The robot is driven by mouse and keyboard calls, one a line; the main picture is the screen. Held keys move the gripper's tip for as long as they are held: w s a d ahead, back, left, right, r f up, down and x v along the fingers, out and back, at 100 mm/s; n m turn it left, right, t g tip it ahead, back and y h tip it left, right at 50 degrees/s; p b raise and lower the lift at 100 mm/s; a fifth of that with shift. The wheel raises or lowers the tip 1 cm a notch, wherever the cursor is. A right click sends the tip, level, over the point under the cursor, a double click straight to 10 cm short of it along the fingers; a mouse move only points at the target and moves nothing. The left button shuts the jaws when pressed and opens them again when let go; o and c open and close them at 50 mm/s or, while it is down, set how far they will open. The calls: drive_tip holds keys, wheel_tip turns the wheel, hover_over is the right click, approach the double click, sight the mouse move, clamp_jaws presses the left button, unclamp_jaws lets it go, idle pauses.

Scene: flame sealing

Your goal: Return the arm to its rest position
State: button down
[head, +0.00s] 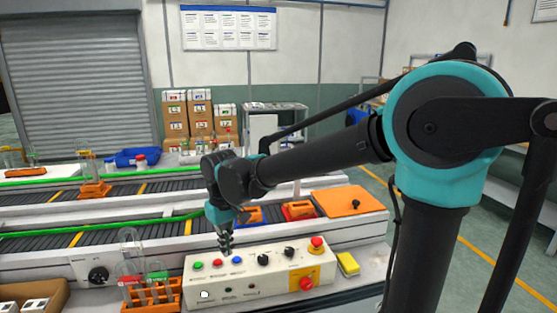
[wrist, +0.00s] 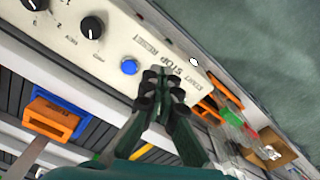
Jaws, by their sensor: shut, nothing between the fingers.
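My arm reaches from the right side of the head view over the bench. I cannot tell whether the fingertips touch the panel. The green button (head: 198,264) and red button (head: 213,262) show on the panel's left part in the head view.
An orange rack (head: 152,295) with glass tubes stands left of the panel. A yellow block (head: 347,263) lies at its right. Conveyors (head: 40,216) run behind, carrying orange holders (head: 300,210). An orange plate (head: 346,201) lies behind the panel.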

drive_tip(key=shift+m+t+y, duration=0.3)
drive_tip(key=shift+m+t, duration=0.1)
drive_tip(key=shift+m, duration=0.5)
drive_tip(key=d, duration=0.3)
drive_tip(key=w+d+f, duration=0.1)
drive_tip(key=d, duration=0.2)
drive_tip(key=w+d+f, duration=0.1)
drive_tip(key=d, duration=0.2)
drive_tip(key=shift+f, duration=0.25)
drive_tip(key=s+d+f+m+t, duration=0.1)
drive_tip(key=s+d+f+m, duration=0.1)
drive_tip(key=d, duration=0.6)
drive_tip(key=s+d+f+m+t, duration=0.1)
drive_tip(key=s+d+f+m, duration=0.1)
drive_tip(key=d, duration=0.6)
drive_tip(key=s+d+f+m+t, duration=0.1)
drive_tip(key=s+d+f+m, duration=0.1)
drive_tip(key=d+f, duration=0.4)
drive_tip(key=s+d, duration=0.1)
drive_tip(key=d, duration=0.1)
drive_tip(key=shift+s+d+h, duration=0.25)
drive_tip(key=shift+d+h, duration=0.1)
drive_tip(key=shift+h, duration=0.05)
